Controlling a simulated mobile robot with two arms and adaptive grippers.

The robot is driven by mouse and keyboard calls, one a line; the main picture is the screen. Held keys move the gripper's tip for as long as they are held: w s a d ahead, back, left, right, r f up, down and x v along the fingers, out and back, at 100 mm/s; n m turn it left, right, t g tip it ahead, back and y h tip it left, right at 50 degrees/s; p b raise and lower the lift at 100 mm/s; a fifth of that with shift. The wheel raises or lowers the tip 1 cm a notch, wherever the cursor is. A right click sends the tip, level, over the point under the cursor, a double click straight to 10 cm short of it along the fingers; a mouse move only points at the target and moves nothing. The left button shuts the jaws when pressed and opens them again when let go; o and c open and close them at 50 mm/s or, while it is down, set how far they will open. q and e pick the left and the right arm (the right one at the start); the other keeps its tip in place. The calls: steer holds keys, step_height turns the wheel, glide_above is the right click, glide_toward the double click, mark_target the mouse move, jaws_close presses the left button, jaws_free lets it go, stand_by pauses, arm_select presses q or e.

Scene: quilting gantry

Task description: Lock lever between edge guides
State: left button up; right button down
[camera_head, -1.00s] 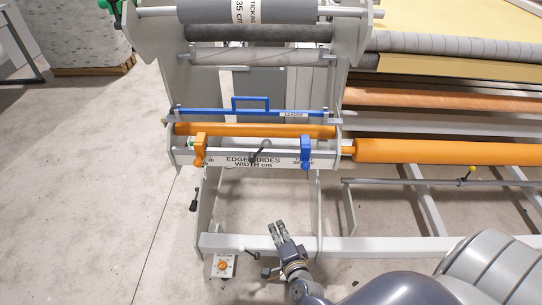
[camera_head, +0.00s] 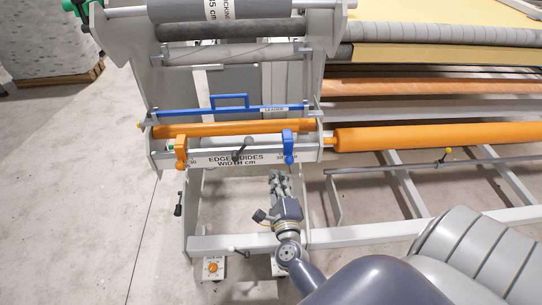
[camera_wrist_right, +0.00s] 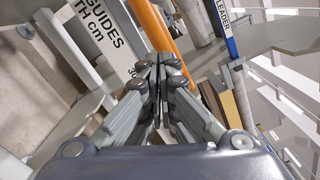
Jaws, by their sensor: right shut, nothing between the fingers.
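The edge guides are an orange one (camera_head: 181,151) at the left and a blue one (camera_head: 288,146) at the right on a light rail labelled "EDGE GUIDES WIDTH cm" (camera_head: 236,159). A dark lock lever (camera_head: 239,149) sits on the rail between them. My right gripper (camera_head: 277,177) is below the rail, under the blue guide and right of the lever, apart from the lever. In the right wrist view its fingers (camera_wrist_right: 158,65) are shut and empty, pointing toward the rail label (camera_wrist_right: 98,38). The lever is not clear in that view. My left gripper is not in view.
An orange roller (camera_head: 232,128) and a blue bar with a handle (camera_head: 230,109) lie above the rail. A thick orange roller (camera_head: 430,136) extends right. A lower frame beam (camera_head: 370,229) crosses beneath. Bare floor (camera_head: 80,190) is free at the left.

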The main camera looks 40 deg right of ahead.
mark_target(243, 148)
steer(key=shift+w+d+r+p, duration=0.3)
steer(key=shift+w, duration=1.45)
steer(key=shift+w+d+r+p, duration=0.25)
steer(key=shift+w, duration=1.5)
steer(key=shift+w+d+r+p, duration=0.3)
steer(key=shift+w, duration=1.45)
steer(key=shift+r, duration=0.1)
